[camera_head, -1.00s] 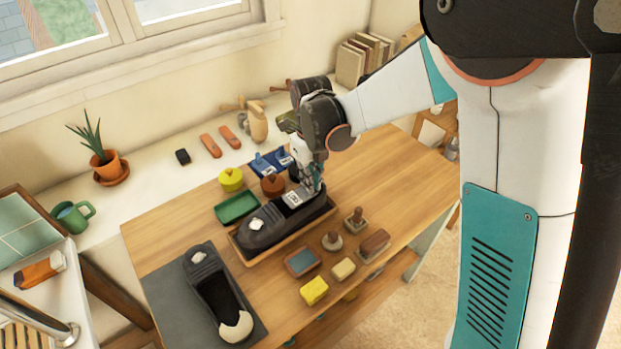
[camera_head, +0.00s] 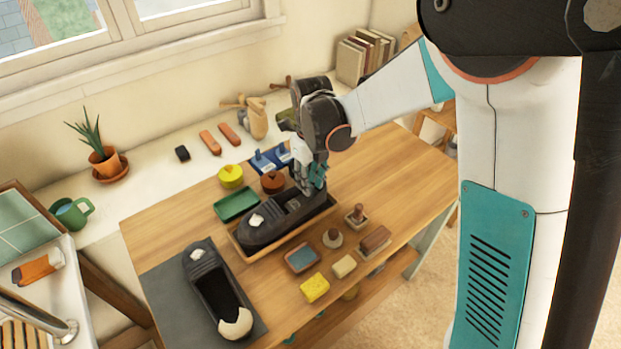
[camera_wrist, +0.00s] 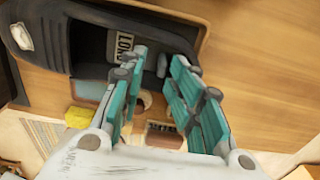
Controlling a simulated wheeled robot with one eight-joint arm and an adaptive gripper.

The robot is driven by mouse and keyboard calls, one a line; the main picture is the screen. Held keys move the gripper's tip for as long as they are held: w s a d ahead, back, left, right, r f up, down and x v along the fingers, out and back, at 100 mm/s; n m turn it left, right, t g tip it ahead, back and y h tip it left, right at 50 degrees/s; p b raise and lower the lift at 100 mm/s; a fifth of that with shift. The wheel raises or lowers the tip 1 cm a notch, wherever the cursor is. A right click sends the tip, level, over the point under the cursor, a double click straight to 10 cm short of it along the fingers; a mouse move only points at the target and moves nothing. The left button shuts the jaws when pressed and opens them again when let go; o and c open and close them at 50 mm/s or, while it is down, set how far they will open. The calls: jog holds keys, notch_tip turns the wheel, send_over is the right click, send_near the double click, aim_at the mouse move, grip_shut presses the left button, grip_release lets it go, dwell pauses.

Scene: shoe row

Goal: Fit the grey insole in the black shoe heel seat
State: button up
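The black shoe (camera_head: 266,229) sits in a wooden tray (camera_head: 249,257) on the bench, with a white patch on its toe. In the wrist view the shoe (camera_wrist: 52,75) fills the upper left. A pale grey piece printed with "LOAD" (camera_wrist: 120,45) shows inside the shoe's opening; I cannot tell if it is the insole or a label. My gripper (camera_head: 309,190) is over the heel end. In the wrist view my gripper (camera_wrist: 160,62) has its teal fingers apart, reaching down at the heel, with dark shoe interior between them. The heel seat is mostly hidden by the fingers.
A second black shoe (camera_head: 215,290) lies on a dark mat (camera_head: 165,283) at front left. A green tray (camera_head: 236,204), yellow pot (camera_head: 230,176) and brown pot (camera_head: 272,182) stand behind the tray. Brushes, a yellow sponge (camera_head: 315,288) and blocks lie in front. The bench's right end is clear.

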notch_tip(320, 180, up, 12)
dwell(0.6)
